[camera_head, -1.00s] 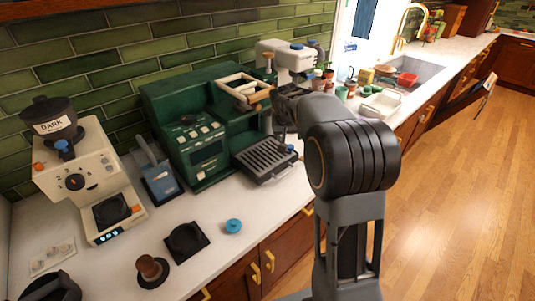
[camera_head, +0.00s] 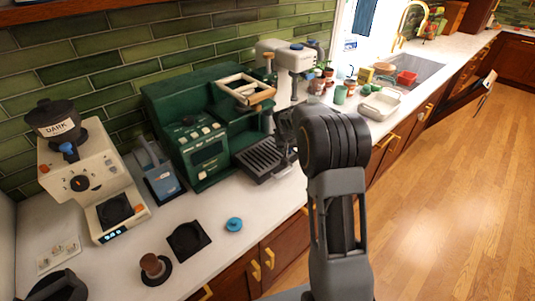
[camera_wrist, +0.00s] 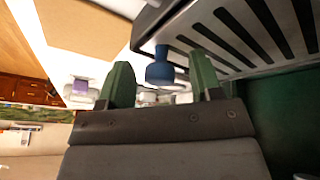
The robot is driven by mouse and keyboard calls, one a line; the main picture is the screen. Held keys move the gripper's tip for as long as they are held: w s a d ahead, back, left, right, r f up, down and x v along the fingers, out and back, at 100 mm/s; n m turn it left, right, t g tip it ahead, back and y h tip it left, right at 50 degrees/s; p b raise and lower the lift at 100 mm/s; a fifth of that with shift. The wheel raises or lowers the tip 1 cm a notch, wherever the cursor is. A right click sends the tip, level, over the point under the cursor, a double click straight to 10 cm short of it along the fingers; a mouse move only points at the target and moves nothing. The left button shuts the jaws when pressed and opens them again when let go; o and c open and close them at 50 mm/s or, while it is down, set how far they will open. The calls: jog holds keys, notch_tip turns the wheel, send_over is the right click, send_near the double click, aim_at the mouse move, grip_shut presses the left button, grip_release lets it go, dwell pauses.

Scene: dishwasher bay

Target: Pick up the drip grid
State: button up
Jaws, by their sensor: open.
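The drip grid (camera_head: 262,158) is a dark slatted plate at the front foot of the green espresso machine (camera_head: 205,120). In the wrist view its slats (camera_wrist: 245,32) fill the upper right. In the head view my gripper (camera_head: 286,130) is at the grid's right end and hides the knob.
A blue-grey container (camera_head: 158,172) and a cream grinder (camera_head: 92,185) stand left of the machine. A black square mat (camera_head: 188,240), a tamper (camera_head: 154,268) and a blue disc (camera_head: 234,224) lie on the white counter in front. A white tray (camera_head: 380,105) sits farther right.

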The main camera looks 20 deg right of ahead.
jog(key=shift+c, duration=0.2)
jog(key=c, duration=1)
jog(key=shift+r, duration=0.1)
